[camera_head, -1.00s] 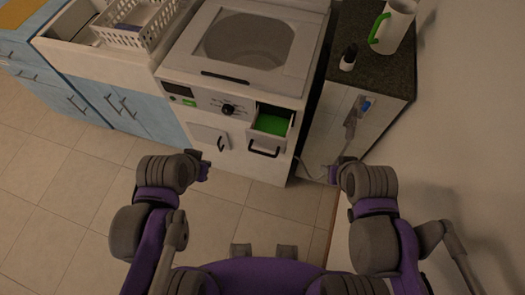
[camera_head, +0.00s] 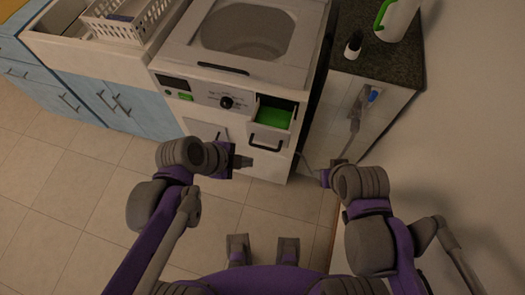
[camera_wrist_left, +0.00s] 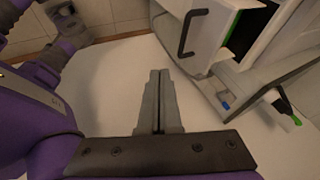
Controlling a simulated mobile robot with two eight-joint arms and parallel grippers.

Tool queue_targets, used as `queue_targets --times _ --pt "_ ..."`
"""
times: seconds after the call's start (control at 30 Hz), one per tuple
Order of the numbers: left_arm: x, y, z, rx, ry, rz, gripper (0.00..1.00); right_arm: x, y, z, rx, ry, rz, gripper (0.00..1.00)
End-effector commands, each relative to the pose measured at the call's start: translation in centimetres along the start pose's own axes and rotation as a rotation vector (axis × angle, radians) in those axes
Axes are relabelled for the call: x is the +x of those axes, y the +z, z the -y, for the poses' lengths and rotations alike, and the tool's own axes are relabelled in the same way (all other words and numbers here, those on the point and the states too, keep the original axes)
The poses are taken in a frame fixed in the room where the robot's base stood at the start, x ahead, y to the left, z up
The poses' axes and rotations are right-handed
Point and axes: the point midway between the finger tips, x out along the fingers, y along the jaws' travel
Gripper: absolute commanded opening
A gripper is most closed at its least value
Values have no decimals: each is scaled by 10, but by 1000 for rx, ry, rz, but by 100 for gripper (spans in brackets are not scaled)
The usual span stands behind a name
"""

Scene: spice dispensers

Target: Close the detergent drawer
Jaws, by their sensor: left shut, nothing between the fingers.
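The detergent drawer (camera_head: 270,128) is pulled out at the upper right of the washing machine's front in the head view. It has a green inside and a dark handle on its white front. In the left wrist view the drawer front (camera_wrist_left: 209,35) and its dark handle (camera_wrist_left: 186,36) are at the top, beyond the fingers. My left gripper (camera_head: 247,162) is just left of and below the drawer, apart from it; its closed, empty fingers (camera_wrist_left: 159,85) show in the left wrist view. My right gripper (camera_head: 318,175) is to the right of the drawer; its fingers are too unclear to judge.
The washing machine (camera_head: 240,82) has a knob and a lower-left door (camera_head: 203,131). Tiled floor (camera_head: 95,180) is clear at the left.

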Motion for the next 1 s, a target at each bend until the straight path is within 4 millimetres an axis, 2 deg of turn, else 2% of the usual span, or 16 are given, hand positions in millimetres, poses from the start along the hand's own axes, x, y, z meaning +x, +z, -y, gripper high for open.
queue_targets --times 0.1,0.4,0.5,0.7,1.0 --pt "26 0 -1 2 1 -2 0 8 6 0 0 0 4 52" --pt "80 1 1 0 0 0 0 21 16 0 0 0 11 52" --pt "86 2 15 -2 -1 1 0 20 16 0 0 0 10 52" --pt "96 4 29 -2 -1 1 0 21 16 0 0 0 11 52" --pt "98 4 32 -2 -1 1 0 21 16 0 0 0 11 52"
